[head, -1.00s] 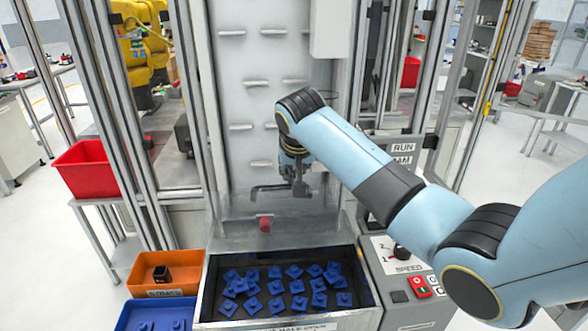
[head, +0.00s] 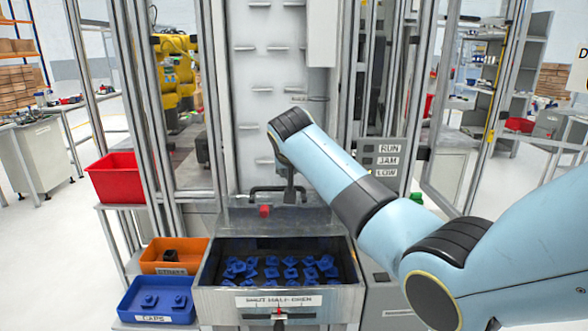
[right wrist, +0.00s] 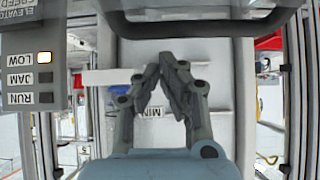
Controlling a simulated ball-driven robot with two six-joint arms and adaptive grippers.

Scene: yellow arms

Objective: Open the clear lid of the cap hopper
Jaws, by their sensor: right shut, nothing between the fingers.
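The cap hopper (head: 210,290) is an open-topped grey bin holding several blue caps (head: 285,268). Its clear lid (head: 315,222) stands raised behind the opening, leaning back toward the machine. A dark handle bar (head: 262,189) runs along the lid's upper edge; a dark rounded bar also crosses the top of the right wrist view (right wrist: 200,27). My right gripper (head: 290,188) is at the bar in the head view, its fingers partly hidden by my wrist. In the right wrist view its fingertips (right wrist: 165,62) meet with nothing between them. I cannot tell whether they touch the bar. My left gripper is not in view.
A red block (head: 265,210) shows at the lid. An orange bin (head: 150,262), a blue caps bin (head: 135,305) and a red bin (head: 110,175) stand at left. The RUN/JAM/LOW panel (head: 383,160) is at right, with LOW lit in the wrist view. A white elevator (head: 250,100) rises behind.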

